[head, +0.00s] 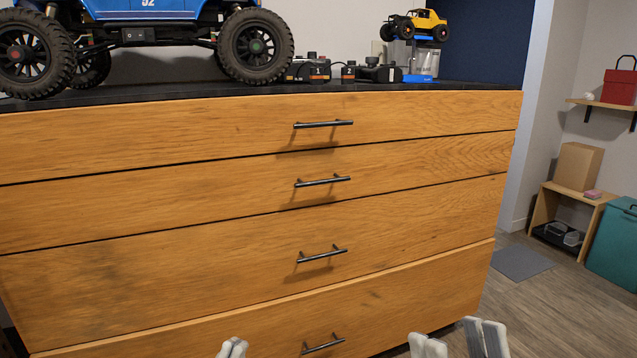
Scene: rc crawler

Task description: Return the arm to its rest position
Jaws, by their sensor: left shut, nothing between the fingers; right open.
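My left gripper (232,348) shows only its pale fingertips at the bottom edge, left of the lowest drawer handle. Its fingers are together with nothing between them. My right gripper (457,342) is at the bottom edge, right of that handle. Its fingers are spread apart and empty. Both grippers are in front of the wooden drawer cabinet (200,215) and appear apart from the handles. The rest of both arms is out of view.
The cabinet has several drawers with dark bar handles; the bottom drawer (420,310) seems to stand slightly proud. A blue crawler (150,15), controllers (310,70) and a yellow crawler (425,22) are on top. Open floor, a wooden shelf (560,205) and a teal bin (615,250) are at right.

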